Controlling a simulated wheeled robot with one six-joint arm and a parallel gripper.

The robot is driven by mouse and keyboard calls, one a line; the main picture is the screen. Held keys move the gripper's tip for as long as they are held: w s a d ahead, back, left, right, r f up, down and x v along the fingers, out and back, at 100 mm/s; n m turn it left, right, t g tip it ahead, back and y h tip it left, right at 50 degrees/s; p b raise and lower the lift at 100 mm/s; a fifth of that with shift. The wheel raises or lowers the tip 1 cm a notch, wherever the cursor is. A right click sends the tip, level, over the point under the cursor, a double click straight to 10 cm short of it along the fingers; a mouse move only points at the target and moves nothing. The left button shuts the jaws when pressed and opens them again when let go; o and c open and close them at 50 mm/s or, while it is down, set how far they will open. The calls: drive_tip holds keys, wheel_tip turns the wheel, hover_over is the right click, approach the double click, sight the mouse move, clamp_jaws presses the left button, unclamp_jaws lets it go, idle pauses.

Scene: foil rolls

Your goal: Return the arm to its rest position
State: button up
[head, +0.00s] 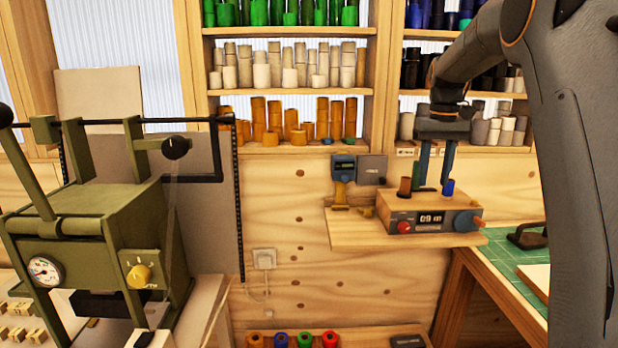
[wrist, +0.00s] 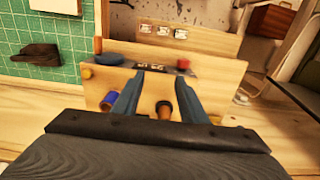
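My gripper (head: 432,186) has its two blue fingers apart, pointing down over the top of a wooden box with a dial and display (head: 440,203). In the wrist view the fingers (wrist: 160,74) also stand apart. A brown roll (head: 404,187) stands on the box to the left of the fingers in the head view. A small blue roll (head: 448,187) stands by the right finger. In the wrist view the blue roll (wrist: 110,101) is left of the fingers and a dark brown piece (wrist: 163,108) shows between them. I see nothing clamped. Whether the fingertips touch the box, I cannot tell.
The box sits on a wall shelf (head: 345,230). Shelves of rolls (head: 290,88) hang behind. A green press (head: 90,225) stands at left, and a green mat bench (head: 505,262) at right. Several coloured rolls (head: 305,340) sit low in front. Open space lies between press and shelf.

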drive_tip(key=s+a+f+b, duration=0.1)
drive_tip(key=s+a+f, duration=0.3)
drive_tip(key=s+f, duration=0.3)
drive_tip(key=s+a+f+t+b, duration=0.1)
drive_tip(key=s+a+f, duration=0.4)
drive_tip(key=s, duration=0.9)
drive_tip(key=s+a+f+b, duration=0.1)
drive_tip(key=s+a+f, duration=0.3)
drive_tip(key=s+f, duration=0.6)
drive_tip(key=shift+s+a, duration=0.2)
drive_tip(key=shift+s, duration=0.1)
